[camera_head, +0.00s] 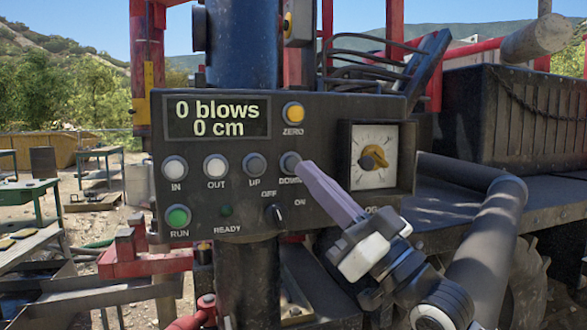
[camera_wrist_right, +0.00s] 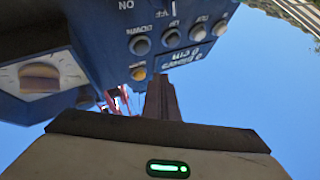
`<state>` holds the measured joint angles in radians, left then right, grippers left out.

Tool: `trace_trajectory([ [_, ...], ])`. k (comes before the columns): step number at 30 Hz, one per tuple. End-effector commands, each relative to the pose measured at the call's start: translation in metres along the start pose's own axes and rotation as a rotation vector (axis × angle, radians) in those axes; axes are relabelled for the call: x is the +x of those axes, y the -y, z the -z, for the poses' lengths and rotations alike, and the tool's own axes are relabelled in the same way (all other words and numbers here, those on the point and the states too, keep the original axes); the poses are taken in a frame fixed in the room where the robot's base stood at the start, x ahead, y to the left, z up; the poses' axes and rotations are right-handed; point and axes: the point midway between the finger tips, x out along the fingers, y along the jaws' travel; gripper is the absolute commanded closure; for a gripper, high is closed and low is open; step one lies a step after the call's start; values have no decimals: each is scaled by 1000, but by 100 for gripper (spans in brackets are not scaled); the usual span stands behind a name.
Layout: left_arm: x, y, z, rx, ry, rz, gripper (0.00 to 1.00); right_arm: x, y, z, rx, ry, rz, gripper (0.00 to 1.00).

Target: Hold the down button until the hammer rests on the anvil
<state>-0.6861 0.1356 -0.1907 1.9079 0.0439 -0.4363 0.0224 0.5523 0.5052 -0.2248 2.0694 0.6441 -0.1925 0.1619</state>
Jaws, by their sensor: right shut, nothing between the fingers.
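The DOWN button (camera_head: 289,162) is a round grey button at the right end of the upper button row on the dark control panel (camera_head: 335,108). It also shows in the wrist view (camera_wrist_right: 140,45), upside down. My right gripper (camera_head: 303,170) is shut and empty, its fingertips at the lower right edge of the DOWN button. I cannot tell whether they touch or press it. In the wrist view the shut fingers (camera_wrist_right: 160,85) point toward the panel. The display (camera_head: 216,117) reads "0 blows 0 cm". I cannot make out the hammer resting on an anvil. My left gripper is out of view.
Next to DOWN are the UP button (camera_head: 254,164), OUT button (camera_head: 215,167) and IN button (camera_head: 174,169). Below are a green RUN button (camera_head: 178,217) and an OFF/ON switch (camera_head: 275,214). A yellow ZERO button (camera_head: 293,113) is above; a dial (camera_head: 374,158) is at right.

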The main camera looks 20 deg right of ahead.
Motion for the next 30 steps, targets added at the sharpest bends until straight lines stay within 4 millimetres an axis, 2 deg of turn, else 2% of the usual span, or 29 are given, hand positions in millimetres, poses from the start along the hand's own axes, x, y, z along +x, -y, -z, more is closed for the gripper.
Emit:
trace_trajectory([
  [9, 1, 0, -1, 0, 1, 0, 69, 22, -16, -15, -2, 0, -1, 100],
  [30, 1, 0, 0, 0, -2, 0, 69, 24, -18, -17, -1, 0, -1, 100],
])
